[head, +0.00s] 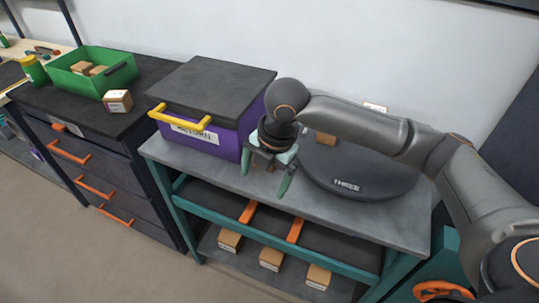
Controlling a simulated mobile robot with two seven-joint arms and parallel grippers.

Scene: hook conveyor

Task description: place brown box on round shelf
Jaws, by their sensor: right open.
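The round shelf (372,184) is a black disc marked "THREE" on the grey top of the teal cart. A brown box (325,138) shows on or behind its far left part, partly hidden by my right arm. Another brown box (375,107) shows just past the arm. My right gripper (265,176) is open, pointing down between the purple bin and the round shelf. I see nothing clearly held between its fingers. My left gripper is not in view.
The purple bin (227,143) has a dark lid (213,87) and a yellow handle (180,116). A green crate (84,88) at the left holds brown boxes. Several brown boxes sit on the cart's lower shelf (290,277). The cart top's front strip is clear.

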